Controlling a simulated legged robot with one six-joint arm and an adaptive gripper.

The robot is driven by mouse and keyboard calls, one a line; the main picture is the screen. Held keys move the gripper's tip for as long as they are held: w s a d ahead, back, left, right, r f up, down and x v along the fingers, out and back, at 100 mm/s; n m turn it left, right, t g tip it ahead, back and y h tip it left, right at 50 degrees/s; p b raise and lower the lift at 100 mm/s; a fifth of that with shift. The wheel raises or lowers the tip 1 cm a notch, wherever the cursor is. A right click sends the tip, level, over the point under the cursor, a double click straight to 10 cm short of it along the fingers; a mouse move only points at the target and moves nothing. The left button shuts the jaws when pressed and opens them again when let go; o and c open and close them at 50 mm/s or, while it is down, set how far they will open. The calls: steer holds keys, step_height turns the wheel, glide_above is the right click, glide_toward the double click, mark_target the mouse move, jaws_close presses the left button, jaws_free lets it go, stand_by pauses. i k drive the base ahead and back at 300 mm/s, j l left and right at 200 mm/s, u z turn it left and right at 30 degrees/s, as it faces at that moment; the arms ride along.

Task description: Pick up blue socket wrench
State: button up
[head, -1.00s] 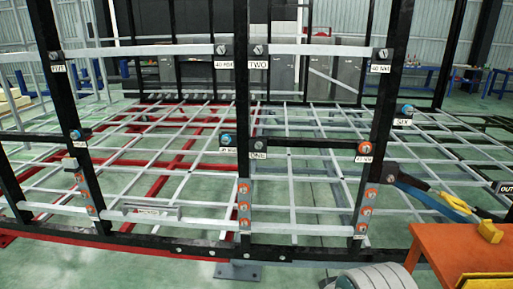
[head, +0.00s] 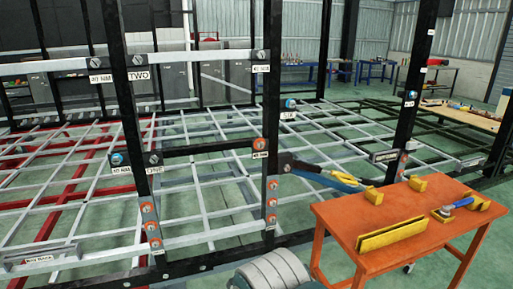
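A small tool with a blue handle (head: 463,203) lies on the right side of the orange table (head: 335,226), with its other end at a yellow holder. It looks like the blue socket wrench, but it is too small to be sure. A larger dark, blue and yellow tool (head: 335,180) reaches from the black frame post toward the table's back left corner. My gripper does not show in the head view.
The black upright frame (head: 272,120) with orange-marked bolts stands left of the table. Yellow blocks (head: 392,234) sit on the table. A grey rounded object (head: 275,272) is at the bottom edge. Green floor (head: 435,268) is clear at lower right.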

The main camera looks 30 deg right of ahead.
mark_target(444, 213)
steer(key=z, duration=2.55)
steer(key=i+l+z, duration=0.25)
steer(key=i, duration=0.25)
steer(key=i+z, duration=0.2)
steer(key=i, duration=0.25)
steer(key=i+u, duration=0.1)
steer(key=i, duration=0.35)
steer(key=i+l+u, duration=0.15)
steer(key=i, duration=0.25)
steer(key=i+l+u, duration=0.1)
steer(key=i, duration=0.3)
steer(key=i+l+u, duration=0.15)
steer(key=u, duration=0.2)
steer(key=i+l+u, duration=0.25)
steer(key=u, duration=0.15)
steer(key=i+l+u, duration=0.35)
